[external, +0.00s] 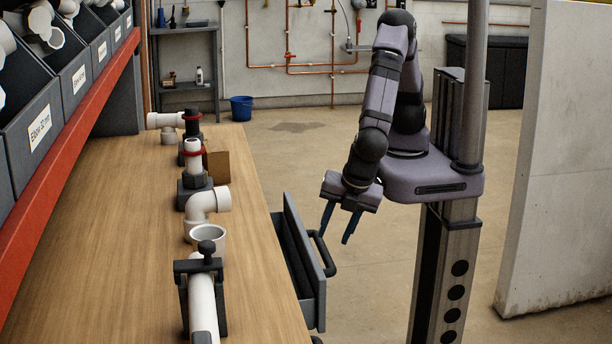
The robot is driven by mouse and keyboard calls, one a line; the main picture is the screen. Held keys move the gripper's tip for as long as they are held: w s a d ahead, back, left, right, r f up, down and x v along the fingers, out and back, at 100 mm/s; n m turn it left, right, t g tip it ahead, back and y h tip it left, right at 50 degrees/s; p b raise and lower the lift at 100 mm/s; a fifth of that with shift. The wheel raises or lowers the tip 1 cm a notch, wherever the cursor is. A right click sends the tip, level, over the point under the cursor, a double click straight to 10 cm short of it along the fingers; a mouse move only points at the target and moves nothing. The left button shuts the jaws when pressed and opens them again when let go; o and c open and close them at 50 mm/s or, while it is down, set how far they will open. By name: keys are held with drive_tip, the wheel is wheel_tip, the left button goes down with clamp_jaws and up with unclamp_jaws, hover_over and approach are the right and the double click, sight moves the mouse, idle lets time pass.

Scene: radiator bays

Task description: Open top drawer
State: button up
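The top drawer (290,240) is a dark grey drawer in the right side of the wooden workbench. It stands partly pulled out, with a gap behind its front panel. Its black bar handle (322,254) sticks out on the right of the front. My gripper (338,222) hangs pointing down just above and beyond the handle. Its two blue fingers are spread apart with nothing between them. In this view the fingertips look apart from the handle, but the exact distance cannot be told. The drawer's inside is mostly hidden.
The workbench top (110,230) carries white pipe fittings (205,203) and a clamped pipe (203,300). Grey bins (40,130) stand on a red rack at the left. A pale wall panel (560,150) stands at the right. The floor beside the drawer is clear.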

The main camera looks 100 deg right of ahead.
sight(325, 250)
drive_tip(key=n, duration=0.1)
drive_tip(key=d+n, duration=0.1)
drive_tip(key=n, duration=0.1)
drive_tip(key=shift+s+r+h, duration=0.15)
drive_tip(key=shift+h, duration=0.15)
drive_tip(key=shift+d, duration=0.1)
drive_tip(key=shift+x, duration=3.7)
clamp_jaws()
